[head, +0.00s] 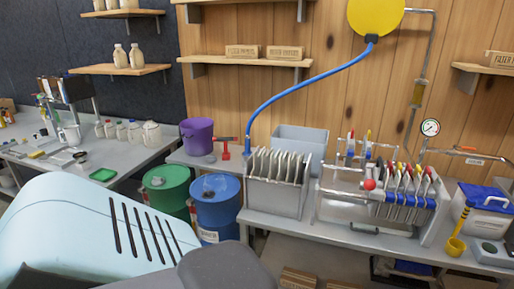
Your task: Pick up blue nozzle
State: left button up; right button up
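A blue hose (302,81) hangs from the yellow disc (376,16) high on the wood wall. It curves down to the left. Its lower end, which looks like the blue nozzle (248,151), is at the back left corner of the grey bin with upright plates. The end is small, and I cannot tell whether it rests on the table or hangs beside the bin. Neither gripper shows in the head view. A large pale blue link of mine fills the lower left.
A red-handled tool (226,150) and purple bucket (197,136) stand left of the plate bin (275,203). Green (166,189) and blue (216,209) drums stand below. A filter press (385,197) and blue-lidded box (484,205) lie right. Shelves (245,61) jut from the wall.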

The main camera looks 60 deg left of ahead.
aim_at(247, 152)
jog(key=j+z, duration=0.15)
jog(key=j, duration=0.75)
jog(key=j+z, duration=0.2)
jog(key=j, duration=1.35)
jog(key=k+j, duration=0.15)
jog(key=j, duration=1.05)
